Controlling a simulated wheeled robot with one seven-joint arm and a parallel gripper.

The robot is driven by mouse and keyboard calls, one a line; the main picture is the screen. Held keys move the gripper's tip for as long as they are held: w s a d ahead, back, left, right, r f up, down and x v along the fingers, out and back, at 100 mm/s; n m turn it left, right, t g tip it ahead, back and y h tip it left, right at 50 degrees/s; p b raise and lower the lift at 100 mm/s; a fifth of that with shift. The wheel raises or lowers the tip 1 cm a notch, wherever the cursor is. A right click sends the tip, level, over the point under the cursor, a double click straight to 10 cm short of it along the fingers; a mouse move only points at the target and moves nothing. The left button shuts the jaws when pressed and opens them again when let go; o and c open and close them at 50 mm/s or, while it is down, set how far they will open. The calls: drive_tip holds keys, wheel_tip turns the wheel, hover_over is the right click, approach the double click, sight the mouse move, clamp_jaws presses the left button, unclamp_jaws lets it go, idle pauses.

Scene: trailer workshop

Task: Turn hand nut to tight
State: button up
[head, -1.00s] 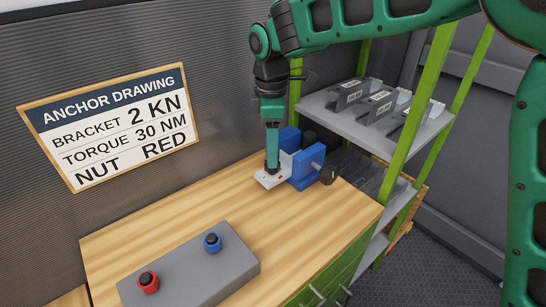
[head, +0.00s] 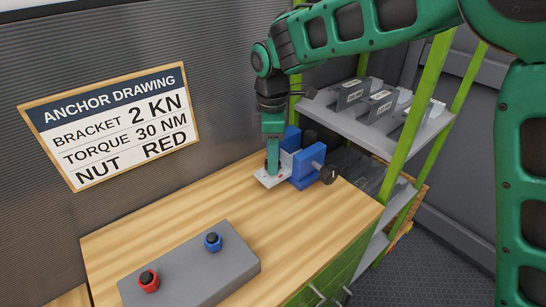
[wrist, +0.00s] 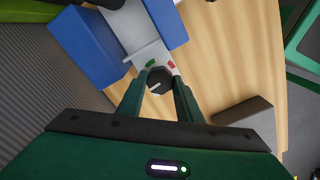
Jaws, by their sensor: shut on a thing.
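The hand nut (wrist: 159,80) is a dark knob with a short white line on it, seen in the wrist view between my fingertips. It sits on a pale bracket plate (wrist: 136,28) that carries a green mark (wrist: 151,63) and a red mark (wrist: 171,65) beside the nut. The blue vise (head: 308,168) holds the bracket at the back of the bench. My gripper (head: 272,172) points down and is shut on the nut; it also shows in the wrist view (wrist: 161,88). In the head view my fingers mostly hide the nut.
The wooden bench (head: 190,208) is clear between the vise and a grey block (head: 190,272) bearing a red-collared knob (head: 149,281) and a blue-collared knob (head: 212,242). A shelf rack (head: 385,125) with brackets stands right. The wall sign (head: 115,125) reads 2 KN, 30 NM, NUT RED.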

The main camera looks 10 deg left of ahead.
drive_tip(key=m, duration=0.4)
drive_tip(key=shift+m, duration=0.3)
drive_tip(key=m, duration=0.4)
drive_tip(key=shift+m, duration=0.3)
drive_tip(key=m, duration=0.4)
drive_tip(key=shift+m, duration=2.1)
drive_tip(key=o, duration=1)
drive_tip(key=shift+o, duration=0.2)
